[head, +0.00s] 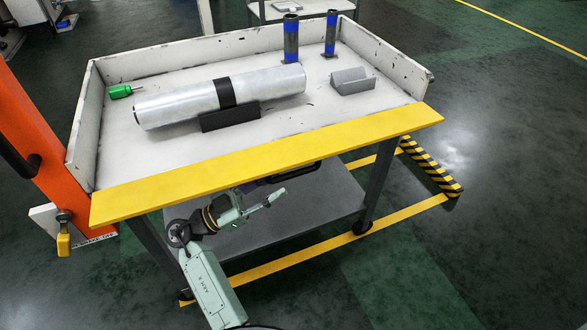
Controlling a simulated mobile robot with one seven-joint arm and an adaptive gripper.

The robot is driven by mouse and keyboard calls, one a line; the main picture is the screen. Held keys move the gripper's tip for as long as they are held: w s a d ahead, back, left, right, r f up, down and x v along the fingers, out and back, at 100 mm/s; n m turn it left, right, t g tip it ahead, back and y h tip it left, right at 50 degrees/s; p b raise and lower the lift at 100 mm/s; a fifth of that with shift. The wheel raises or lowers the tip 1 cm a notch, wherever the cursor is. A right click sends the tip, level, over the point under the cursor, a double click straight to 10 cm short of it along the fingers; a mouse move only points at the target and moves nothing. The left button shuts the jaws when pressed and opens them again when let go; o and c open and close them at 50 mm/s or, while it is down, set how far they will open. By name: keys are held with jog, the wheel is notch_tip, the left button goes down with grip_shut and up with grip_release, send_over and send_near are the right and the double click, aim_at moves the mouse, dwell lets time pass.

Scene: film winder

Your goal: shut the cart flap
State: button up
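The cart's yellow flap (270,162) runs along the near edge of the white cart tray (300,120). It lies folded outward, so the near side of the tray is open. My mint-green arm reaches up from the bottom of the picture to the space below the flap. The dark end of the arm, my gripper (296,173), is just under the flap's near edge, partly hidden by it. I cannot tell whether it touches the flap, and its fingers are not clear enough to show open or shut.
On the tray lie a large metal roll (185,102) on a black cradle (231,117), a green-handled tool (120,91), a grey block (352,81) and two blue-banded posts (291,38). An orange post (38,150) stands left.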

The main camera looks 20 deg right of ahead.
aim_at(284, 179)
jog(key=p+x, duration=0.1)
jog(key=x, duration=0.4)
jog(key=shift+w+d+r, duration=0.1)
jog(key=shift+d, duration=0.25)
jog(key=shift+c, duration=0.4)
grip_shut()
